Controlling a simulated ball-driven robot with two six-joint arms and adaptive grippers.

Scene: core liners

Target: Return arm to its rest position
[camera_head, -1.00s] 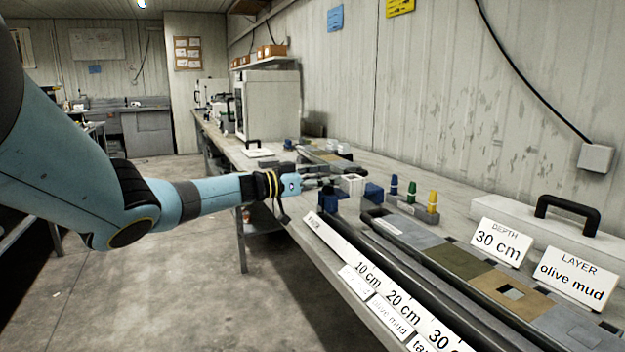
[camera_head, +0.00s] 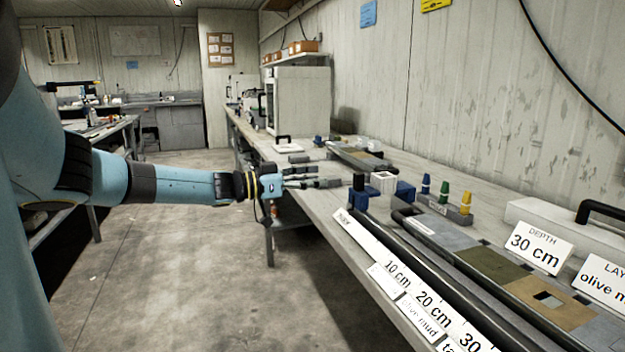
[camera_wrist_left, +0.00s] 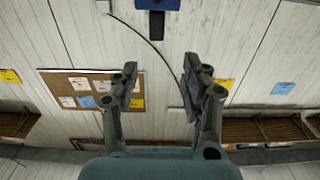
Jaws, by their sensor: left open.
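My left arm comes in from the left in the head view. Its gripper (camera_head: 318,177) is at the bench's left edge, left of the white block and blue blocks, with its fingers pointing right. It is open and holds nothing. My right gripper is not in view.
The long bench (camera_head: 328,206) carries a white block (camera_head: 383,181), a blue block (camera_head: 405,192), a rack of coloured pegs (camera_head: 459,215), core trays (camera_head: 490,268) and a depth sign (camera_head: 540,247). Open floor (camera_head: 170,270) lies left of the bench.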

